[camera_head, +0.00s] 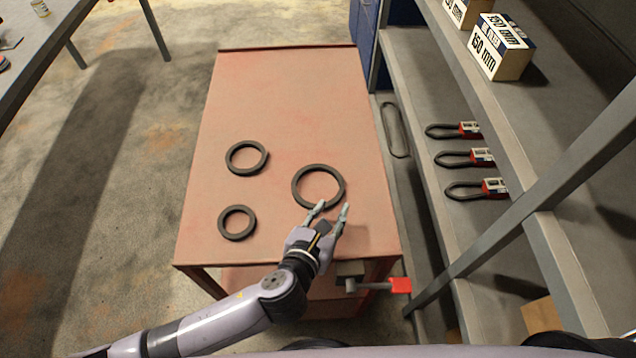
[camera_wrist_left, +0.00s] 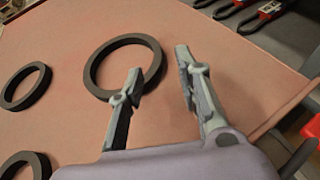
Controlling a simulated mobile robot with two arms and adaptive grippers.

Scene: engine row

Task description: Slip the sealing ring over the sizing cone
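Three dark flat rings lie on the reddish bench top. The largest ring (camera_head: 297,186) is nearest my left gripper; it also shows in the left wrist view (camera_wrist_left: 91,70). A middle-sized ring (camera_head: 230,160) lies to the upper left and a smaller ring (camera_head: 221,222) to the lower left. I cannot tell which is the sealing ring. My left gripper (camera_head: 332,205) is open and empty at the largest ring's near right rim. In the wrist view one finger overlaps that rim and the other is outside it; contact is unclear. No sizing cone shows. My right gripper is not in view.
The bench top (camera_head: 285,95) is bare at its far part. A vise-like fitting with a red handle end (camera_head: 400,286) juts from the near right. Grey shelves on the right carry packaged loops (camera_head: 481,157) and a box marked 150 mm (camera_head: 499,49).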

